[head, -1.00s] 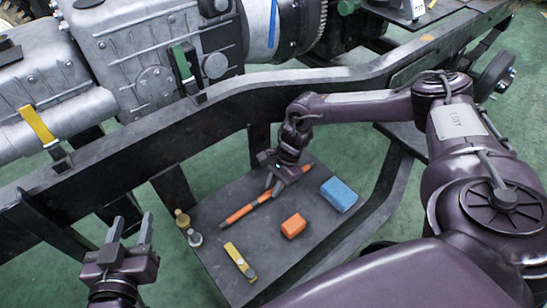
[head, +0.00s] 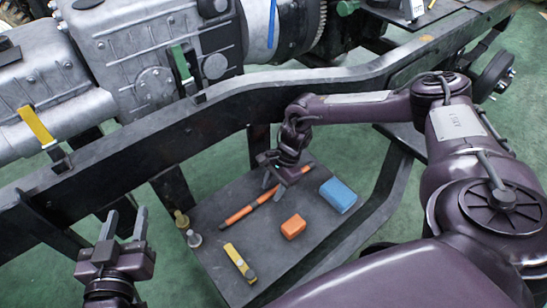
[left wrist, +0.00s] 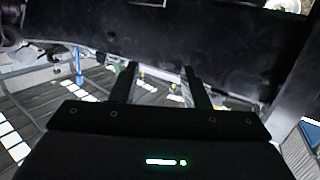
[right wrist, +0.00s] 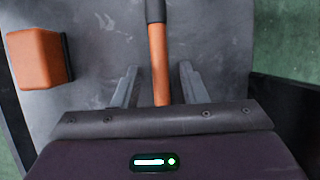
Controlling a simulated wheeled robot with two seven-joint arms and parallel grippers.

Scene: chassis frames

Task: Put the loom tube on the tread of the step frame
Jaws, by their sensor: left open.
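The loom tube, seemingly the long orange tube with dark bands (head: 240,214), lies on the flat grey tread of the step frame (head: 215,265). It also shows in the right wrist view (right wrist: 158,50). My right gripper (head: 271,186) is low over the far part of the tube. In the right wrist view its two fingers (right wrist: 160,82) stand open on either side of the tube, with a gap on both sides. My left gripper (head: 125,222) is open and empty, left of the tread; its fingers show in the left wrist view (left wrist: 160,75).
The dark chassis rail (head: 130,155) runs behind.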

